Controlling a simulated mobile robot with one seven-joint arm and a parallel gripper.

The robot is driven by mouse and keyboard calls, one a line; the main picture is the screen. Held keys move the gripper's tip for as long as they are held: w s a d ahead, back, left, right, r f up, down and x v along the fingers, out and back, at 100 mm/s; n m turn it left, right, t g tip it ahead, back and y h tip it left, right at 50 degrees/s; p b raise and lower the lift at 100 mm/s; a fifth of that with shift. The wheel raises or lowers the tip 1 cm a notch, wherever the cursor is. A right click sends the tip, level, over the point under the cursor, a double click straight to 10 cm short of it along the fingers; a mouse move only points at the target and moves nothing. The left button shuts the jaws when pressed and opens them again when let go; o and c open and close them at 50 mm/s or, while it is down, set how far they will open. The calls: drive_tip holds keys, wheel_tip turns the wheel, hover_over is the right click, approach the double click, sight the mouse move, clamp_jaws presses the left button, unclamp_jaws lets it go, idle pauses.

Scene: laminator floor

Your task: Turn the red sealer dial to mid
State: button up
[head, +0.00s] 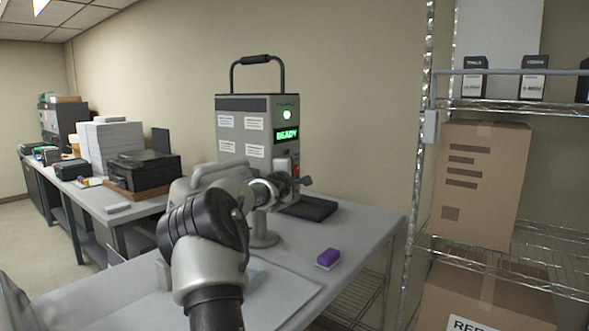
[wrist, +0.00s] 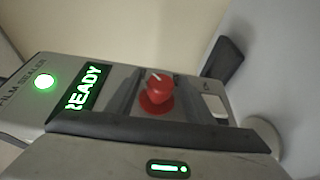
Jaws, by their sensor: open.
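The film sealer (head: 243,103) is a grey box with a black carry handle, standing on the table. Its red dial (wrist: 157,91) shows in the wrist view, with a pale pointer mark towards the upper left of the picture. The dial's setting cannot be read. My gripper (head: 303,181) is at the sealer's front in the head view and largely hides the dial there. In the wrist view my gripper (wrist: 158,88) is open, its dark fingers on either side of the dial. I cannot tell whether they touch it.
The sealer's green display (head: 287,134) reads READY below a lit green lamp (head: 287,114). A purple-topped block (head: 328,258) lies on the table (head: 365,228) near its right edge. A wire shelf with cardboard boxes (head: 478,180) stands at the right. A black printer (head: 145,171) is at the left.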

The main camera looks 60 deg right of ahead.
drive_tip(key=shift+d, duration=0.1)
drive_tip(key=c, duration=1)
drive_tip(key=shift+r+p, duration=0.35)
drive_tip(key=shift+p, duration=0.6)
drive_tip(key=shift+c, duration=0.2)
drive_tip(key=y+p, duration=0.1)
drive_tip(key=p, duration=0.2)
drive_tip(key=shift+r, duration=0.15)
drive_tip(key=shift+w+f+m+y, duration=0.1)
drive_tip(key=shift+f+m+y, duration=0.2)
drive_tip(key=shift+f+y, duration=0.2)
drive_tip(key=shift+g+y+b, duration=0.3)
drive_tip(key=shift+y+b, duration=0.05)
drive_tip(key=shift+y, duration=0.05)
